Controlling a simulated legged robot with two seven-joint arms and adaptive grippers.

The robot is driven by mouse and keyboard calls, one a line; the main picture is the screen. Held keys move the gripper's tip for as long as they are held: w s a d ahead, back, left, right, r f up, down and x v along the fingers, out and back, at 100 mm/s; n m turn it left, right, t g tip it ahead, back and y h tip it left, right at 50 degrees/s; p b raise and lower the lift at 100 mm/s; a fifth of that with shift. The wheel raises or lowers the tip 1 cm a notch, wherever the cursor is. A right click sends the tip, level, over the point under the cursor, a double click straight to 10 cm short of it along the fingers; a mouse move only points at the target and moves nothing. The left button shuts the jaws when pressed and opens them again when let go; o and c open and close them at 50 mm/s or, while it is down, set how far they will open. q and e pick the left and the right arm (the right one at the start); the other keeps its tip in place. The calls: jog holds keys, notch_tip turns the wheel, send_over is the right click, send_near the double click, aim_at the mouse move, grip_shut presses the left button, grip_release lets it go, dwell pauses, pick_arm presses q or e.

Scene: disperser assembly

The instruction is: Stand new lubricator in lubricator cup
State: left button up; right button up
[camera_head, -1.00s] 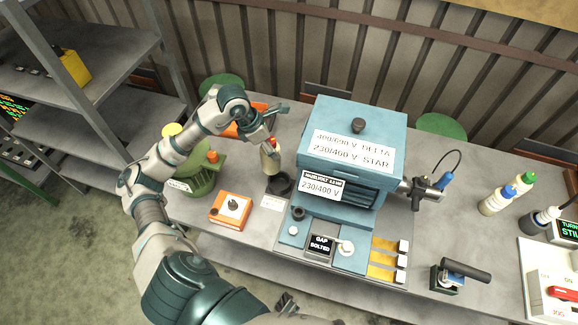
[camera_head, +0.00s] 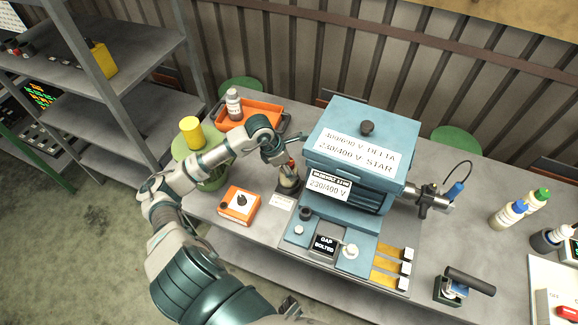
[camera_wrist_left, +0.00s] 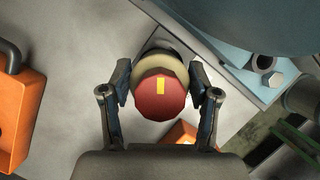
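The lubricator (camera_head: 288,178) is a small beige bottle with a red cap. It is upright, with its lower end at the dark lubricator cup (camera_head: 291,188) on the bench, just left of the blue machine. Whether it rests on the cup's floor is hidden. My left gripper (camera_head: 284,155) is around the bottle from above. In the left wrist view the red cap (camera_wrist_left: 160,95) shows from the top, and the gripper's fingers (camera_wrist_left: 162,82) are closed at both sides of the bottle. A small dark piece at the bottom edge of the head view may be my right gripper (camera_head: 289,305).
The blue machine (camera_head: 360,150) stands close on the right. An orange tray (camera_head: 262,112) with a white bottle (camera_head: 233,105) is behind. An orange knob box (camera_head: 240,204) and white label card (camera_head: 282,202) lie in front. A green housing with a yellow cylinder (camera_head: 191,132) is left.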

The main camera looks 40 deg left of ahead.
pick_arm(q)
jog(key=o, duration=0.4)
jog(key=shift+d, duration=0.1)
jog(key=shift+o, duration=0.3)
jog(key=shift+w+d+r, duration=0.1)
jog(key=shift+d+r, duration=0.1)
jog(key=shift+d, duration=0.1)
jog(key=shift+a+r, duration=0.25)
jog(key=shift+a, duration=0.1)
jog(key=v, duration=1.1)
jog(key=shift+r+b, duration=0.25)
jog(key=shift+b, duration=0.05)
pick_arm(e)
jog(key=shift+w+d+r, duration=0.3)
jog(key=shift+w+r, duration=0.1)
jog(key=shift+w, duration=0.2)
pick_arm(q)
jog(key=shift+a, duration=0.15)
pick_arm(e)
jog(key=shift+a, duration=0.1)
